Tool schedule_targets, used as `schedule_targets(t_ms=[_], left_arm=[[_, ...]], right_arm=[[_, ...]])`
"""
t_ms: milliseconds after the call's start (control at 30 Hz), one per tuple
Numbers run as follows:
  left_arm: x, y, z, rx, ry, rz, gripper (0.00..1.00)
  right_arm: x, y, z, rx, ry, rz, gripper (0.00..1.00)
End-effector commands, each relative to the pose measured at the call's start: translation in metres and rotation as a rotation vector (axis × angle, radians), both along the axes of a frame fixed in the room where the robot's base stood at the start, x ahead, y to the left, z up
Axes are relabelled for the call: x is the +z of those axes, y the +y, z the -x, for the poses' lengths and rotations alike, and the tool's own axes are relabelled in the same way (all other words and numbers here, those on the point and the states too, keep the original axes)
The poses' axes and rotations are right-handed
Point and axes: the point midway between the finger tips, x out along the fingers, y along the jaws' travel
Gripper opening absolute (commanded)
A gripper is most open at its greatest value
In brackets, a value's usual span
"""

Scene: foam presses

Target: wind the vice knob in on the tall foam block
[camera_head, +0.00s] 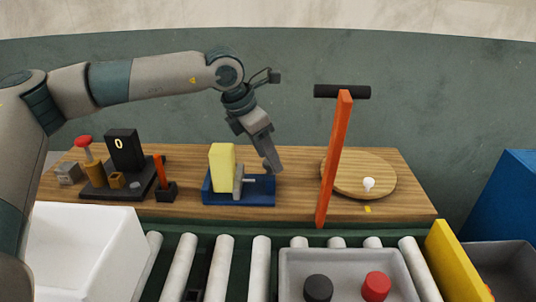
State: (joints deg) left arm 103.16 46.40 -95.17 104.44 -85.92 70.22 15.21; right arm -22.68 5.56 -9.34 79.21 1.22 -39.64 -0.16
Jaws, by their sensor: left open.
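The tall yellow foam block (221,168) stands upright in the vice, whose blue base (238,199) sits on the wooden table. A grey vice jaw (238,180) is at the block's right side, and a short screw (249,181) runs right from it. I cannot make out the knob at the screw's right end. My left gripper (272,165) points down just above and right of the screw. It is open, with nothing visible between its fingers. Whether it touches the vice is unclear. My right gripper is not in view.
Left of the vice are a small orange lever (160,172) and a black device (123,150) showing 0. An orange upright bar (334,160) with a black handle and a round wooden board (378,177) stand to the right. Rollers (221,265) and a grey tray (346,264) lie in front.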

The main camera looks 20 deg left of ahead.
Motion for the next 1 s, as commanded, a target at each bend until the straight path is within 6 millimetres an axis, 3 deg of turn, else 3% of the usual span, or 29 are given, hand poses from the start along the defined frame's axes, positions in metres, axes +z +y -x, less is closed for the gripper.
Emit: schedule_targets(t_ms=[433, 467, 600, 633, 1000], left_arm=[[-0.009, -0.002, -0.002, 0.000, 0.000, 0.000, 0.50], [-0.009, -0.002, -0.002, 0.000, 0.000, 0.000, 0.48], [-0.008, -0.002, -0.002, 0.000, 0.000, 0.000, 0.14], [-0.008, -0.002, -0.002, 0.000, 0.000, 0.000, 0.10], [-0.010, -0.002, -0.003, -0.087, 0.003, 0.002, 0.10]], right_arm=[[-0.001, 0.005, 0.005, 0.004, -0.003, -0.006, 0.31], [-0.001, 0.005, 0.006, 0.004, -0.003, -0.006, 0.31], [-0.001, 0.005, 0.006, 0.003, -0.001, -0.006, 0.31], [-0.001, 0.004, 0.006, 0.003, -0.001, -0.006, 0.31], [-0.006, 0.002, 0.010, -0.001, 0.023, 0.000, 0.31]])
